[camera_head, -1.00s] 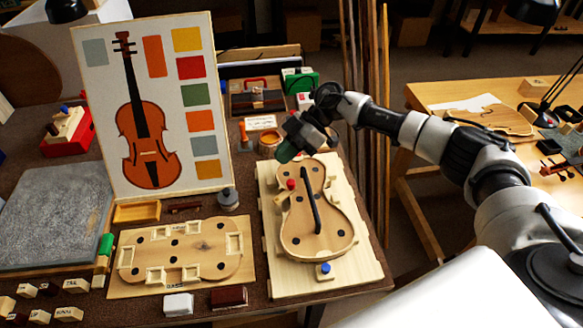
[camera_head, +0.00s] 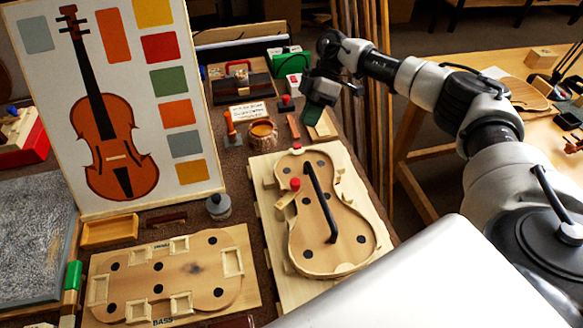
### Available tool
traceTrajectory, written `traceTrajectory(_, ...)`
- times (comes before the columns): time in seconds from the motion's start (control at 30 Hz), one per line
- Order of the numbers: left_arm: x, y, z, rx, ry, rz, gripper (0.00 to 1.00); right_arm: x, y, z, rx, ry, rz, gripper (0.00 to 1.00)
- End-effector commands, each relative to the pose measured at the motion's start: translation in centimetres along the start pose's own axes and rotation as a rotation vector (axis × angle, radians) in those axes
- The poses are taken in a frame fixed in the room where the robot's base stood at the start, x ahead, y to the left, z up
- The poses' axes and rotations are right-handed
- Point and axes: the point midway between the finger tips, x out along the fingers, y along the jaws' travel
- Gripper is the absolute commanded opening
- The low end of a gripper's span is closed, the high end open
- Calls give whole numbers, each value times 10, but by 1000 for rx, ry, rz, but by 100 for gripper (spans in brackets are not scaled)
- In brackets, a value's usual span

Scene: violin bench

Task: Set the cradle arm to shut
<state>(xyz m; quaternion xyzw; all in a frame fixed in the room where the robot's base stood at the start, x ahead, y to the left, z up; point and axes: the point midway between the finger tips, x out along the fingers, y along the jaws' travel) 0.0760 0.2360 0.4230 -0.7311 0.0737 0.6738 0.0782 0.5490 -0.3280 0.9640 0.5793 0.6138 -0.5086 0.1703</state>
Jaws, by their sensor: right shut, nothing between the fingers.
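The cradle is a pale wooden board (camera_head: 270,245) on the bench with a violin-shaped plate (camera_head: 345,210) lying on it. A long black bar (camera_head: 319,203) lies lengthwise over the plate, tilted slightly. A short wooden arm with a red knob (camera_head: 295,184) sits at the plate's left edge, angled across the rim. I cannot tell for sure which of these is the cradle arm. My right gripper (camera_head: 318,108) is shut and empty, beyond the far end of the cradle and apart from it. My left gripper is out of view.
A slotted wooden template (camera_head: 198,268) lies left of the cradle. A violin colour chart (camera_head: 125,100) stands behind it. A small amber pot (camera_head: 263,133) and a grey-lidded jar (camera_head: 219,206) are close by. Tall wooden strips stand behind my right arm. My white body covers the front right.

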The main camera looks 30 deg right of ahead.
Motion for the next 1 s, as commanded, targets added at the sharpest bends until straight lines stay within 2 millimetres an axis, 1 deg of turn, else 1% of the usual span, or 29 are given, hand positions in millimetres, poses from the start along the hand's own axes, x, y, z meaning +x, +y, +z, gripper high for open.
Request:
traceTrajectory(0.03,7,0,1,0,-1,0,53,5,3,3,0,0,0,0)
traceTrajectory(0.17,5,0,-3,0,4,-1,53,10,2,3,0,-1,-2,0)
traceTrajectory(0.27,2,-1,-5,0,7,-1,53,22,2,2,0,-2,-3,0)
traceTrajectory(0.37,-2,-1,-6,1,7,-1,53,40,1,2,0,-2,-5,0)
traceTrajectory(0.6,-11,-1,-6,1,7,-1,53,93,1,1,-1,-1,-5,0)
traceTrajectory(0.67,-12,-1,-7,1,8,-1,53,104,1,2,0,-1,-4,0)
traceTrajectory(0.73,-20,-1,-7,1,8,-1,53,107,-9,1,-2,-1,-2,0)
traceTrajectory(0.83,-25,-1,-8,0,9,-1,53,114,-21,2,-1,-1,-2,0)
traceTrajectory(1.0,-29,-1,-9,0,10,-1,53,121,-31,2,-1,-1,0,0)
